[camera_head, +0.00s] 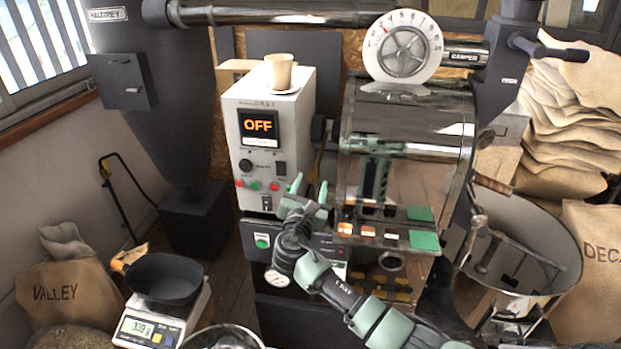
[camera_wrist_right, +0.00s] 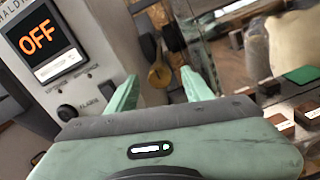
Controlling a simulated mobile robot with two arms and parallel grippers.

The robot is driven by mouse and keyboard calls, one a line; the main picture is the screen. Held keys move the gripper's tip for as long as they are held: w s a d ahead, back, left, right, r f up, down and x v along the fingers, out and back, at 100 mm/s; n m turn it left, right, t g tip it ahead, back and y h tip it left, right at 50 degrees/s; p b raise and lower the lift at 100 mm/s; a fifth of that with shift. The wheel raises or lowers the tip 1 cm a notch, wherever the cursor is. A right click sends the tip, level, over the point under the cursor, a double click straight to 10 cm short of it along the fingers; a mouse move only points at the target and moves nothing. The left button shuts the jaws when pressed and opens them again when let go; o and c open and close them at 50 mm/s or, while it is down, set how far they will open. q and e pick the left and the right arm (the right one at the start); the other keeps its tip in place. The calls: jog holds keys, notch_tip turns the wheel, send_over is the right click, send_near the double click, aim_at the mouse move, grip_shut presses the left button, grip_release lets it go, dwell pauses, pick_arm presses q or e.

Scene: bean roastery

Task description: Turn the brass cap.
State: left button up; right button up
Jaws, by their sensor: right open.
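In the right wrist view a round brass-coloured piece (camera_wrist_right: 160,76) with a narrow stem above it shows beyond and between my fingers; I take it for the brass cap, but cannot be sure. In the head view only a thin yellowish strip shows near that place, between the control box and the glass-fronted drum. My right gripper (camera_head: 310,187) is open and empty, its green fingers pointing up in front of the control box's lower right side. It shows in the wrist view too, apart from the brass piece. My left gripper is out of view.
The white control box (camera_head: 262,170) reads OFF and carries a paper cup (camera_head: 279,72). The shiny drum (camera_head: 405,120) stands right of my gripper, with a dial above. A black pan (camera_head: 165,279) sits on a scale (camera_head: 150,328). A round cooling tray (camera_head: 566,262) and sacks stand right.

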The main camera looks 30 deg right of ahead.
jog(key=shift+x, duration=1.2)
grip_shut()
jog(key=shift+f, duration=0.1)
